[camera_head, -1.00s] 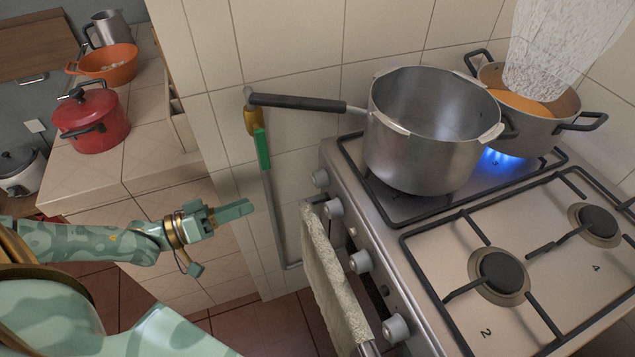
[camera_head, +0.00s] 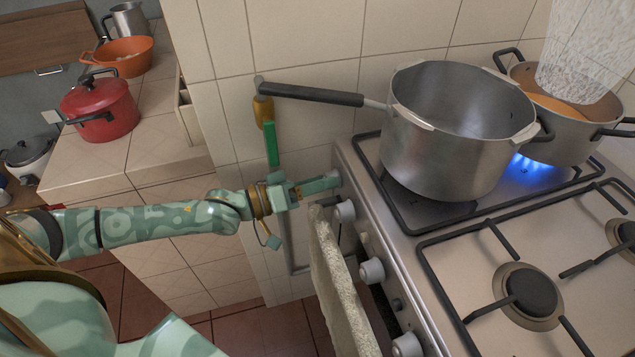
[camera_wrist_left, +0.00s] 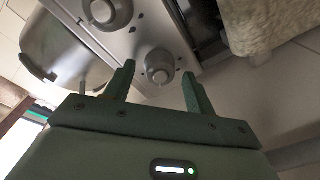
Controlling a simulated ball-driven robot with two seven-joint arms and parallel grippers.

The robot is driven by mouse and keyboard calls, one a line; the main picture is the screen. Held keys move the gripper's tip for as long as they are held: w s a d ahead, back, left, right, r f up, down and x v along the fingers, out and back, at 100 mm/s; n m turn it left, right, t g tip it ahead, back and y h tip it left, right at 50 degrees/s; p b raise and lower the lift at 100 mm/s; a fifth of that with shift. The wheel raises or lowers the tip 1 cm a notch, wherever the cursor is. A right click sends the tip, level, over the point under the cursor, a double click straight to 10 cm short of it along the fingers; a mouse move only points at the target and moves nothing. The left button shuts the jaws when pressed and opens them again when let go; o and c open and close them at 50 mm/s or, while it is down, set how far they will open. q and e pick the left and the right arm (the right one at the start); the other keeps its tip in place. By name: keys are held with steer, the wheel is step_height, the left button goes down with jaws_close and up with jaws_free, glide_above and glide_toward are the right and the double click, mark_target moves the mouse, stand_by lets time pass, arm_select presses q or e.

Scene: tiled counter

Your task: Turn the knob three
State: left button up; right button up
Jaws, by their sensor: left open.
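The stove's front panel carries several round silver knobs; I can read no number on them. Other knobs show nearer: one (camera_head: 345,211) just below the fingers, then a second (camera_head: 371,271) and a third (camera_head: 407,346). In the left wrist view, the gripper (camera_wrist_left: 158,80) is open, with a knob (camera_wrist_left: 159,68) appearing between and beyond its fingertips. Contact cannot be told. Another knob (camera_wrist_left: 102,12) is at upper left. My right gripper is out of view.
A towel (camera_head: 340,290) hangs at the stove front, just below the gripper. A large steel pot (camera_head: 450,160) stands on the stove, its long handle (camera_head: 310,95) reaching left above the gripper. A blue flame (camera_head: 522,166) burns under the back pot (camera_head: 560,140).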

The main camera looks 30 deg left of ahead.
arm_select(q)
steer(key=c, duration=1)
steer(key=shift+m, duration=0.4)
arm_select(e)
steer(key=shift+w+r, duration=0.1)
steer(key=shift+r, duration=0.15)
arm_select(q)
steer(key=shift+r+m+p, duration=0.1)
steer(key=shift+m+p, duration=0.5)
steer(key=m+p, duration=0.1)
steer(key=m, duration=0.1)
steer(key=shift+m, duration=0.4)
steer(key=m+p, duration=0.1)
steer(key=m, duration=0.2)
steer(key=shift+h, duration=0.3)
steer(key=shift+m, duration=1.7)
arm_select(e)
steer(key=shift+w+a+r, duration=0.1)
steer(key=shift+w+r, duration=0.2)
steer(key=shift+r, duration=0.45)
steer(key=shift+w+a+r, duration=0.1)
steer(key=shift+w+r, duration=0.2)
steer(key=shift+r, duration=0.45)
arm_select(q)
steer(key=shift+f, duration=0.2)
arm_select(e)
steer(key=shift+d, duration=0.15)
